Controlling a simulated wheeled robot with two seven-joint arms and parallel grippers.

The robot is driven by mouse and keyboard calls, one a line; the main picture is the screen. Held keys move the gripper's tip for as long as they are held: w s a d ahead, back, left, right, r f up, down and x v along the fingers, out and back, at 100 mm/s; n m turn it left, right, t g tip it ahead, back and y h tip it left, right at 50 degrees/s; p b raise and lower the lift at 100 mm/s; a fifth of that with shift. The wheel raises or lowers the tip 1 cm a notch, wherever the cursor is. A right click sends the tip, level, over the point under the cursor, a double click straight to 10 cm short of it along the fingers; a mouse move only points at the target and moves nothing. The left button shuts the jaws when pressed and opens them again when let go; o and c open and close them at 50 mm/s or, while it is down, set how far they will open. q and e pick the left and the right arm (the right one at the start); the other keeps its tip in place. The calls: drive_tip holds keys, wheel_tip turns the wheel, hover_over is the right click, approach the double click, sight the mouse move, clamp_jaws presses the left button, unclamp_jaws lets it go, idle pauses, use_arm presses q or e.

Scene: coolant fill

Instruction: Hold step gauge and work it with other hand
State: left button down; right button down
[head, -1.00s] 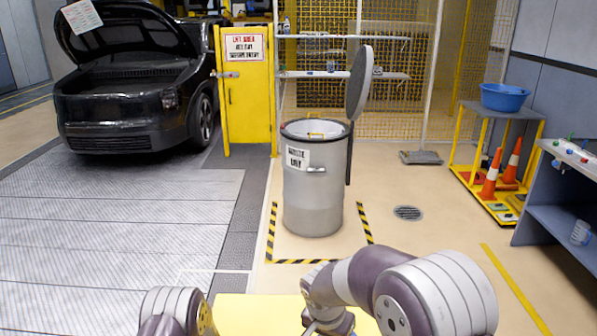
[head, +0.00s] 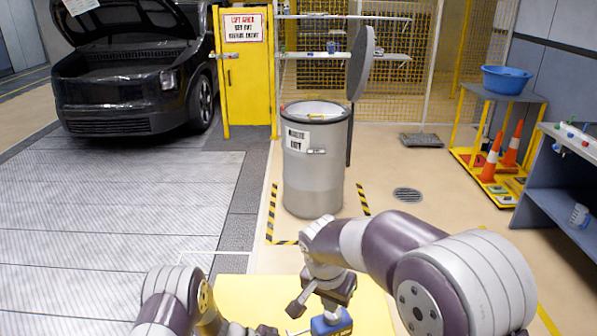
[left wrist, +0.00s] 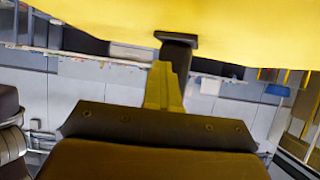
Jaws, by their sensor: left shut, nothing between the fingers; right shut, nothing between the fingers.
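No step gauge can be made out for certain. A blue object with a light label (head: 332,324) shows at the bottom edge of the head view, cut off by the frame, on or above a yellow surface (head: 250,291). My right gripper (head: 322,297) is shut and is close above the blue object; I cannot tell if they touch. My left gripper (head: 245,331) is shut, low at the bottom edge, left of the blue object. In the left wrist view its shut fingers (left wrist: 172,70) reach toward a plain yellow surface (left wrist: 110,22), with nothing held.
A grey waste drum (head: 317,175) with its lid raised stands beyond the yellow surface. A black car (head: 130,85) with open hood is at back left. A yellow cart (head: 500,95) with a blue basin (head: 507,79) and a grey bench (head: 560,165) stand at right.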

use_arm(q)
drive_tip(key=c, duration=1.4)
unclamp_jaws()
